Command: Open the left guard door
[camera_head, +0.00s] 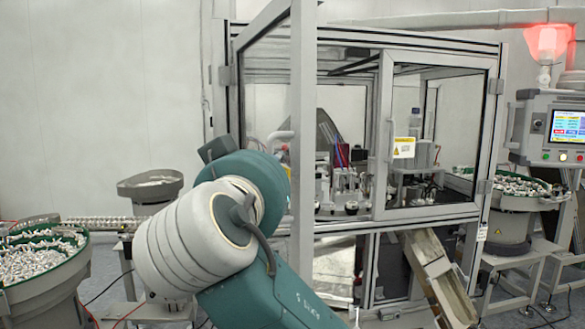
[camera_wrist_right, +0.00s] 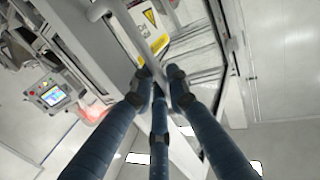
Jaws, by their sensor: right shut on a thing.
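The left guard door (camera_head: 303,110) stands partly open in the head view. Its grey frame swings out toward me from the hinges at the cell's left side. In the right wrist view my right gripper (camera_wrist_right: 160,82) is shut on a pale tubular door handle (camera_wrist_right: 145,45). A yellow warning label (camera_wrist_right: 150,18) shows just beyond the handle. In the head view my arm hides this gripper and the lower part of the door. My left gripper is out of view.
A bowl feeder (camera_head: 45,262) full of parts stands at the left, another (camera_head: 520,190) at the right. A control panel (camera_head: 560,130) and a lit red beacon (camera_head: 548,42) are at the far right. A chute (camera_head: 437,272) slopes down below the right door.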

